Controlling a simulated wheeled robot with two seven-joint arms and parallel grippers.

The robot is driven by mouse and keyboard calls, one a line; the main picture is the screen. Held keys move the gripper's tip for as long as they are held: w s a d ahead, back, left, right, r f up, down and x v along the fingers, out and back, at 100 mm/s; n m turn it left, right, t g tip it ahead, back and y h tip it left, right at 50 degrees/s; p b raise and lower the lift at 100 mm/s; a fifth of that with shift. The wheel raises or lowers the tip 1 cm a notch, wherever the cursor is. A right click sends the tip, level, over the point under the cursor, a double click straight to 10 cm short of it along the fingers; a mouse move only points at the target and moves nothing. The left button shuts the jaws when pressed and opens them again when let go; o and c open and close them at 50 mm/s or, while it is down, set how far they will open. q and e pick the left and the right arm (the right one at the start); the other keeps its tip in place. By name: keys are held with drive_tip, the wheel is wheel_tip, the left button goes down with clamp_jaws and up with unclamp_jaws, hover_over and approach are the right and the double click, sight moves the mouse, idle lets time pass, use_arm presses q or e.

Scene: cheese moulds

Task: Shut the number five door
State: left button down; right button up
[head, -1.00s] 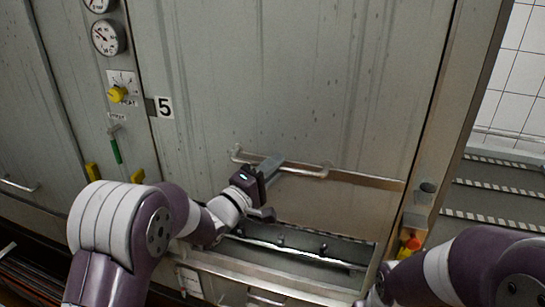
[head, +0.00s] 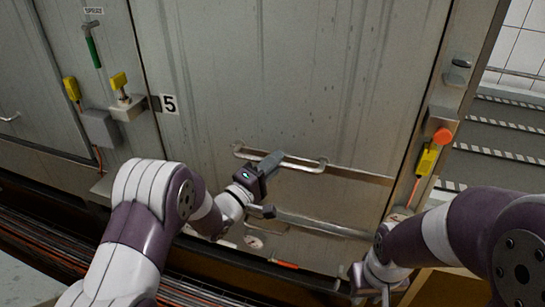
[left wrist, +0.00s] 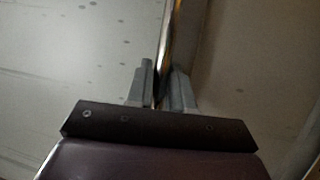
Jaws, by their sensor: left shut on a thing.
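The number five door (head: 290,80) is a tall grey metal panel with a black-on-white "5" plate (head: 168,104) at its left. A silver bar handle (head: 308,166) runs across its lower part. My left gripper (head: 272,162) is shut on this handle; its grey fingers close around a thin metal bar in the left wrist view (left wrist: 163,70). The door's lower part reaches down close to the silver ledge (head: 325,226); I cannot tell whether a gap is left. My right gripper (head: 372,284) is low at the right, away from the handle; its fingers are too unclear to read.
A post at the right carries an orange knob (head: 443,136) and a yellow box (head: 427,159). At the left are a green-handled lever (head: 93,47) and a yellow-topped fitting (head: 119,82). Striped steps (head: 500,145) lie beyond the right post.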

use_arm(q)
drive_tip(key=shift+s+d+f+b, duration=0.15)
drive_tip(key=shift+f+b, duration=0.15)
drive_tip(key=shift+f, duration=0.75)
drive_tip(key=shift+f, duration=0.1)
drive_tip(key=c, duration=1.1)
unclamp_jaws()
drive_tip(key=shift+d, duration=0.2)
drive_tip(key=shift+a, duration=0.3)
drive_tip(key=v, duration=1.2)
drive_tip(key=shift+s+b, duration=0.15)
drive_tip(key=shift+b, duration=0.3)
drive_tip(key=shift+d, duration=0.1)
